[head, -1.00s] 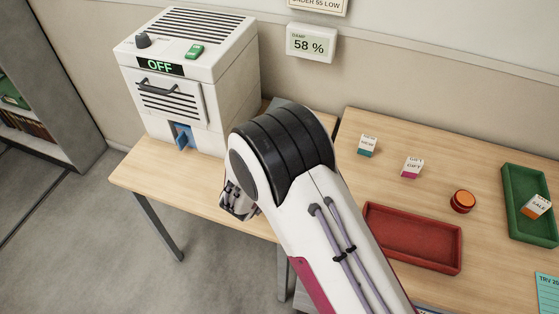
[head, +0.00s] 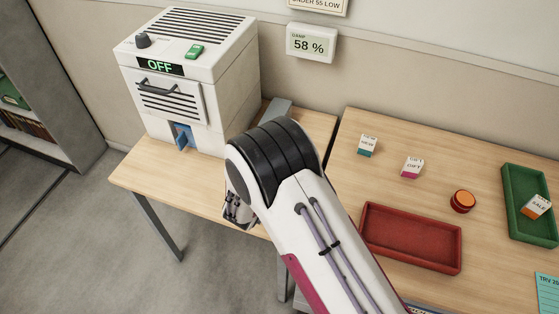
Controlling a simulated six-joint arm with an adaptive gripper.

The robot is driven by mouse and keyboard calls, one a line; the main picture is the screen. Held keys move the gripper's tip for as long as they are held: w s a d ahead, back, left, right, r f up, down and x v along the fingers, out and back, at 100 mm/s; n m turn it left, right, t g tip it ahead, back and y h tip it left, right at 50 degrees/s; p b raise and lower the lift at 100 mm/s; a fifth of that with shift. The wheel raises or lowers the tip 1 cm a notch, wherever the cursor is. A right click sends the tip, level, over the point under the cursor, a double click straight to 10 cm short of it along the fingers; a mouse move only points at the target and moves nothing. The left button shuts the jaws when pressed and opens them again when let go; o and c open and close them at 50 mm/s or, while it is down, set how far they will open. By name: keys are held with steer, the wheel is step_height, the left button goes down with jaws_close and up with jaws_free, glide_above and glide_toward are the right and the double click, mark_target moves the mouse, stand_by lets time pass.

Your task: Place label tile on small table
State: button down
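Three small label tiles show on the right-hand table: a white and teal one reading NEW (head: 368,145), a white and magenta one reading GIFT (head: 412,167), and a white and orange one reading SALE (head: 537,207) in the green tray. The small table (head: 150,178) is at the left, with a wooden top and grey legs. My gripper (head: 236,212) is low at the small table's front edge, left of my arm's black joint. My arm partly hides it. I cannot see whether it is open or holds anything.
A white machine (head: 230,85) reading OFF stands on the small table, with a blue part (head: 183,136) at its front. A grey object (head: 281,113) is behind my arm. A red tray (head: 410,262), a green tray (head: 515,190) and an orange round item (head: 463,201) are at right.

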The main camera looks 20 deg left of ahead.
steer(key=shift+f, duration=0.25)
steer(key=shift+f, duration=0.15)
steer(key=c, duration=2.1)
jaws_free()
steer(key=shift+s+r, duration=0.4)
steer(key=shift+s, duration=0.2)
steer(key=v, duration=1)
steer(key=shift+s+r, duration=0.2)
steer(key=shift+s, duration=0.1)
steer(key=shift+w+r, duration=0.1)
